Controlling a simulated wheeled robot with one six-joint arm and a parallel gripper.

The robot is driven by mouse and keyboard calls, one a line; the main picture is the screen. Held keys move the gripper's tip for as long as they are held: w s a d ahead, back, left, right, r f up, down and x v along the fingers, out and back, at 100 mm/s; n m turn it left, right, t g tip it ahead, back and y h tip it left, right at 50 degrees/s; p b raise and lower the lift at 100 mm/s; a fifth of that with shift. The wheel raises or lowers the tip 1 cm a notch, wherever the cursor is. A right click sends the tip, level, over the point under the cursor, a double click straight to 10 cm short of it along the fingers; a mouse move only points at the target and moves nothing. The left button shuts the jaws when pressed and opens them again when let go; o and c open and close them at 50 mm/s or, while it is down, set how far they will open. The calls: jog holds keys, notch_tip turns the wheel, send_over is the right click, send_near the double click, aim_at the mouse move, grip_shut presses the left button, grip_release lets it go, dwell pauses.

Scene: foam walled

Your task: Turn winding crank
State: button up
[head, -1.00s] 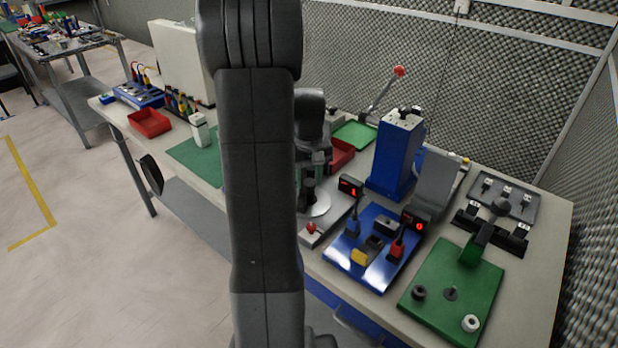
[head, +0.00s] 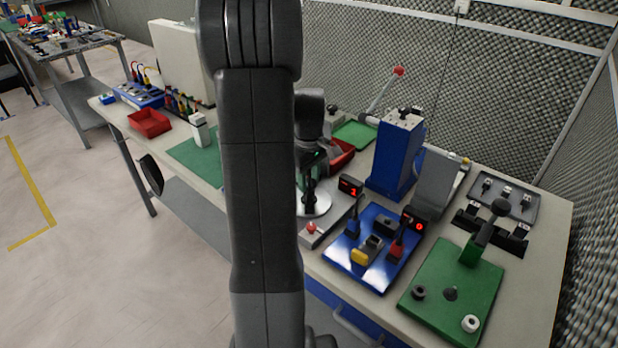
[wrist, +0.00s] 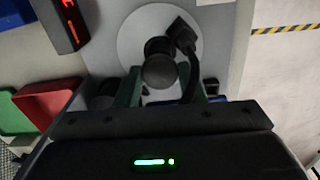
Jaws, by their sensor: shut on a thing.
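The winding crank has a pale round disc (head: 318,201) with a black upright knob, in the middle of the head view behind my arm. In the wrist view the disc (wrist: 135,45) lies under the round black knob (wrist: 159,63) and a dark bracket (wrist: 183,36). My gripper (wrist: 165,84) is shut on the knob, with its fingers on either side of it. In the head view my gripper (head: 311,180) is above the disc, partly hidden by my arm. A small display (head: 350,187) beside the disc shows a red digit that looks like 1.
A blue switch board (head: 345,262), a green plate with a lever clamp (head: 450,320) and a tall blue press (head: 393,160) stand to the right. A red bin (head: 150,123) is on the left. Mesh walls enclose the bench's back and right.

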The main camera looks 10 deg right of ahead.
jog(key=shift+w+r+n, duration=0.1)
jog(key=shift+r+n, duration=0.05)
jog(key=shift+n, duration=10.15)
jog(key=shift+n, duration=0.5)
jog(key=o, duration=1)
